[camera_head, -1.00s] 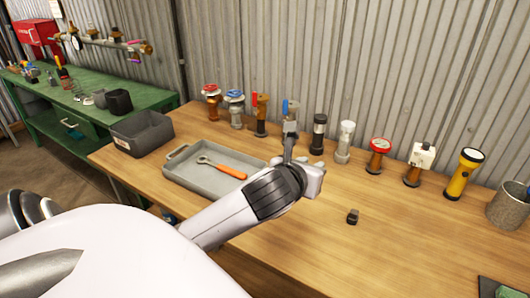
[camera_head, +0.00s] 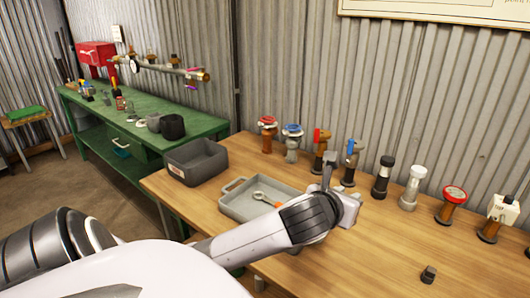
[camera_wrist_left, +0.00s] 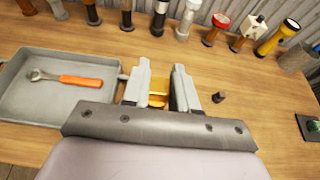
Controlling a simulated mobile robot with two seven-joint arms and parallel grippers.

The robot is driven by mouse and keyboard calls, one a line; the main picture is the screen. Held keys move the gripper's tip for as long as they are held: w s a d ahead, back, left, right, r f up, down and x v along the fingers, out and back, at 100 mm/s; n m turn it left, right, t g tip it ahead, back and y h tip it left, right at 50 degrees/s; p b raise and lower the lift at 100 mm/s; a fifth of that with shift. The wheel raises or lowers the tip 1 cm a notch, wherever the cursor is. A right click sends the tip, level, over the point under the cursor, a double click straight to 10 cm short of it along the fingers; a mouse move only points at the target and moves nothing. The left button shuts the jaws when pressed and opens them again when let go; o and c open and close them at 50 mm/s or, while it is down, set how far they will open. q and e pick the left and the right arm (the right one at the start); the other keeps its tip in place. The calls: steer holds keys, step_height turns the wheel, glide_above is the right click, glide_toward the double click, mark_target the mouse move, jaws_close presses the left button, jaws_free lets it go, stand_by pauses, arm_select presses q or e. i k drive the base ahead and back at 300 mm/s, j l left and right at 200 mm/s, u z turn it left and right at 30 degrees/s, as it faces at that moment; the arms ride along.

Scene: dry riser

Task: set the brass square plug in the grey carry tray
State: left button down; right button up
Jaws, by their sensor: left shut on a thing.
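My left gripper (camera_head: 342,200) is above the wooden bench, just right of the grey carry tray (camera_head: 232,208). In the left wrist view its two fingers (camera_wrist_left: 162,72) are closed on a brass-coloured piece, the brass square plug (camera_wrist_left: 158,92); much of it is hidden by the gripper. In the head view the plug is hidden. The tray, also in the left wrist view (camera_wrist_left: 60,108), is shallow and holds a wrench with an orange handle (camera_wrist_left: 80,81), with bare floor around it. My right gripper is not in view.
A dark grey bin (camera_head: 196,163) stands behind the tray's left end. Several valves and fittings line the back of the bench, including a red-topped one (camera_head: 452,206). A small dark block (camera_head: 428,274) lies at the right. A green bench (camera_head: 205,128) stands at far left.

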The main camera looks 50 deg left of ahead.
mark_target(237, 210)
steer(key=k+j, duration=0.1)
steer(key=j, duration=0.25)
steer(key=k+j, duration=0.1)
steer(key=j, duration=0.65)
steer(key=k+j, duration=0.15)
steer(key=j, duration=0.2)
